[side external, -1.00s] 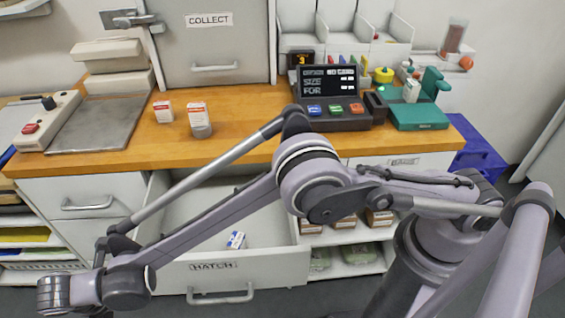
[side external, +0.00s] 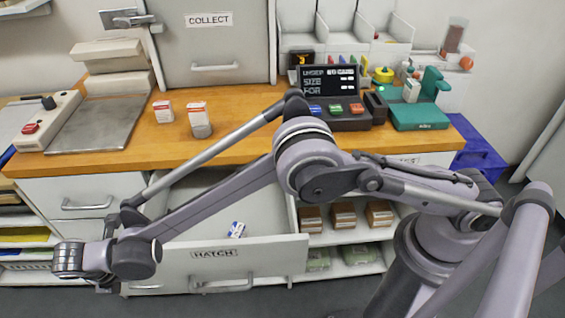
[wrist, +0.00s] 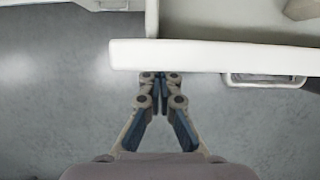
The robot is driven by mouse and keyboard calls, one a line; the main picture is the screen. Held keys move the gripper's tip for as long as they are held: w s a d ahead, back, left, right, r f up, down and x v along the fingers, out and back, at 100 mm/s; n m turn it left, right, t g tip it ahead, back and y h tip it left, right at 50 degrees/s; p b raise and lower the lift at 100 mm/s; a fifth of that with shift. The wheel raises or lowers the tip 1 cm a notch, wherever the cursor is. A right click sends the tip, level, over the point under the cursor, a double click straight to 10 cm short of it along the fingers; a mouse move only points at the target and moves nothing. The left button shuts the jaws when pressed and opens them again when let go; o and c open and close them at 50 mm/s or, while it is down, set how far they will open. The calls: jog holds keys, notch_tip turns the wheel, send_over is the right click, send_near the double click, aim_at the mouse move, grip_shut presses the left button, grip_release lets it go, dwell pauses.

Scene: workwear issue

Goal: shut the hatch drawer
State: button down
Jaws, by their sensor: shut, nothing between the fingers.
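The hatch drawer (side external: 180,256) stands open below the counter, its white front labelled HATCH, with a bar handle (side external: 222,286). A small blue and white packet (side external: 237,230) lies inside it. In the wrist view the drawer front (wrist: 225,56) crosses the picture, with its handle (wrist: 265,81) to the right of my gripper (wrist: 161,77). My gripper is shut and empty, its tips at the outer face of the front, left of the handle; they look to be touching it. In the side view my arm hides part of the drawer and its left end.
The wooden counter (side external: 255,140) above carries two small boxes, a terminal (side external: 335,105) and a green device (side external: 420,115). A closed drawer (side external: 85,195) is at the left. Open shelves with brown boxes (side external: 343,215) are right of the hatch drawer. Grey floor (wrist: 60,110) is clear before it.

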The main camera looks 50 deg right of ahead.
aim_at(158, 188)
jog(key=w+d, duration=1.7)
jog(key=shift+w+d, duration=0.2)
jog(key=shift+d, duration=0.05)
